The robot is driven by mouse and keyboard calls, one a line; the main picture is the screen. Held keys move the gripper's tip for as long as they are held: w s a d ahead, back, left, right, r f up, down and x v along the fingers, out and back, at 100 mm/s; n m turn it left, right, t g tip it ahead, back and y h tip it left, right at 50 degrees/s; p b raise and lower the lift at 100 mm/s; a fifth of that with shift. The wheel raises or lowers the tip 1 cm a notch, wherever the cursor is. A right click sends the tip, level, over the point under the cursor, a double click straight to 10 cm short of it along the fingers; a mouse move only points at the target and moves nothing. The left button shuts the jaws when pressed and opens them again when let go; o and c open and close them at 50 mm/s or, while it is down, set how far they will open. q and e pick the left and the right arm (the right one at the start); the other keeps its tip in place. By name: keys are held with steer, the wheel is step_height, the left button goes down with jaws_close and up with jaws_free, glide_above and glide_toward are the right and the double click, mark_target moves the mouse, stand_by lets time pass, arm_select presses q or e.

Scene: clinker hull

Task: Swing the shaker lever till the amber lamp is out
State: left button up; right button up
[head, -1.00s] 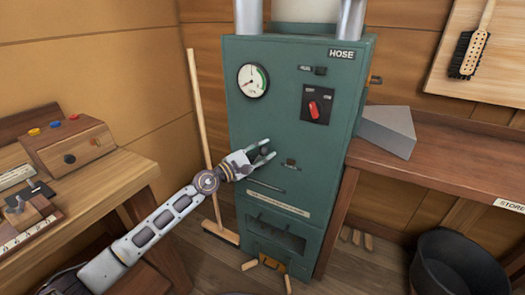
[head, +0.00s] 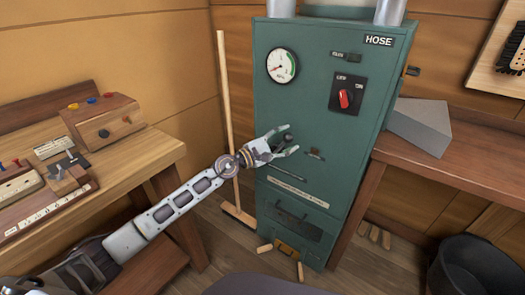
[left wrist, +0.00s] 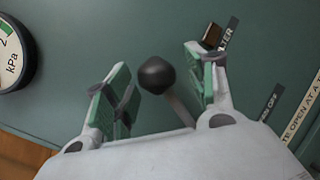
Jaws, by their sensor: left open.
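The green cabinet (head: 330,95) stands ahead, with a dial gauge and a red-handled switch on its front. A black ball knob (left wrist: 156,75) on a thin stem, which looks like the shaker lever, sticks out from its face. My left gripper (head: 291,140) is open at the cabinet front, its green-padded fingers (left wrist: 160,88) on either side of the knob. Gaps show between knob and pads in the left wrist view, so the knob is not gripped. I cannot pick out a lit amber lamp in either view. My right gripper is not in view.
A workbench (head: 150,155) with control boxes stands at the left. A broom (head: 228,120) leans beside the cabinet. At the right are a bench (head: 470,150) with a grey wedge (head: 420,122) and a black bucket (head: 468,268). Small wooden pieces lie on the floor.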

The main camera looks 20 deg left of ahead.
arm_select(q)
steer(key=r+v, duration=0.1)
steer(key=v, duration=0.9)
steer(key=shift+s+a+f, duration=0.25)
steer(key=shift+f, duration=0.2)
stand_by(0.4)
steer(key=shift+c, duration=0.4)
